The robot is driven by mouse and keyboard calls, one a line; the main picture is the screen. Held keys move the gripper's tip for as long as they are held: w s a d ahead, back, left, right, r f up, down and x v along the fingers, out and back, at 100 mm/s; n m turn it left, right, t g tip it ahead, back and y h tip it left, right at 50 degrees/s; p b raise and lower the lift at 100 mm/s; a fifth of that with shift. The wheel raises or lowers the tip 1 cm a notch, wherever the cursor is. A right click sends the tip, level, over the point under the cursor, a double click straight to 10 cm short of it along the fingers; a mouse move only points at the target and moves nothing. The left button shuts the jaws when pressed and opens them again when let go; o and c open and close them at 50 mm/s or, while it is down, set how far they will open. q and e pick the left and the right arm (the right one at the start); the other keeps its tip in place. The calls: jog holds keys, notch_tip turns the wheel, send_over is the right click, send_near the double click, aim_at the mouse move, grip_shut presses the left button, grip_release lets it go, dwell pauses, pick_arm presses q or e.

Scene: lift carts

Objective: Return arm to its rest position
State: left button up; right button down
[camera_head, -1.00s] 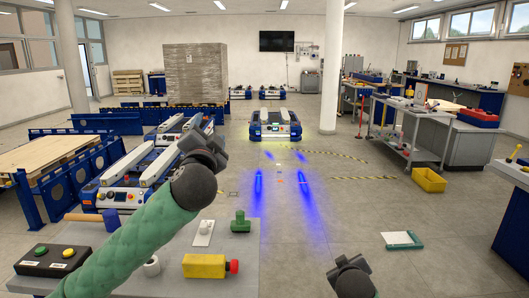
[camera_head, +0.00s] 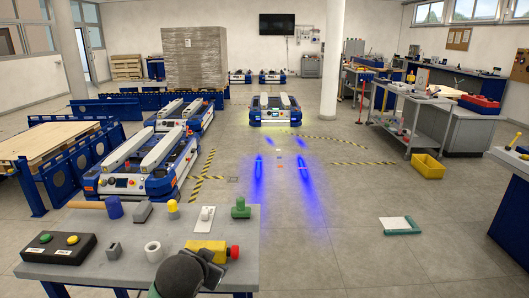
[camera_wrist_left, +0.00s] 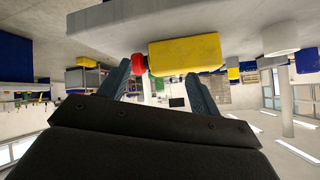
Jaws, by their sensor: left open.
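My left gripper (camera_head: 207,262) is low in the head view, in front of the work table's (camera_head: 105,277) near edge, beside the yellow block with a red knob. In the left wrist view its two dark fingers (camera_wrist_left: 160,88) stand apart with nothing held between them. That view is upside down. The yellow block (camera_head: 205,247) lies on the table and shows just past the fingertips in the wrist view (camera_wrist_left: 185,53). Whether the gripper touches it I cannot tell. My right gripper is out of view.
The table holds a black button box (camera_head: 60,258), a white ring (camera_head: 153,257), a green fitting (camera_head: 240,210) and a blue-headed mallet (camera_head: 114,208). Lift carts (camera_head: 140,182) stand behind it. A white-and-green tray (camera_head: 398,225) lies on open floor at right.

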pick_arm(q)
jog(key=s+f+n+g+p, duration=0.1)
jog(key=s+f+g, duration=0.3)
jog(key=s+f, duration=0.8)
jog(key=s+f+n+g, duration=0.2)
jog(key=s+f+g, duration=0.2)
jog(key=s+f, duration=0.9)
jog(key=s, duration=0.6)
jog(key=shift+d+f+h+p, duration=0.15)
jog(key=shift+f+h+p, duration=0.15)
jog(key=shift+p, duration=0.05)
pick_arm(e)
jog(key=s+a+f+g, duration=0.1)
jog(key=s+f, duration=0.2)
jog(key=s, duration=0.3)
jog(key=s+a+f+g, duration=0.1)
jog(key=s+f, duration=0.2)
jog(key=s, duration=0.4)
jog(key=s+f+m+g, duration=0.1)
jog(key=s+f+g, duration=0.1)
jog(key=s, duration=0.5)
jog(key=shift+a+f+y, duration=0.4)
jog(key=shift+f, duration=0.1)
pick_arm(q)
jog(key=shift+s, duration=0.15)
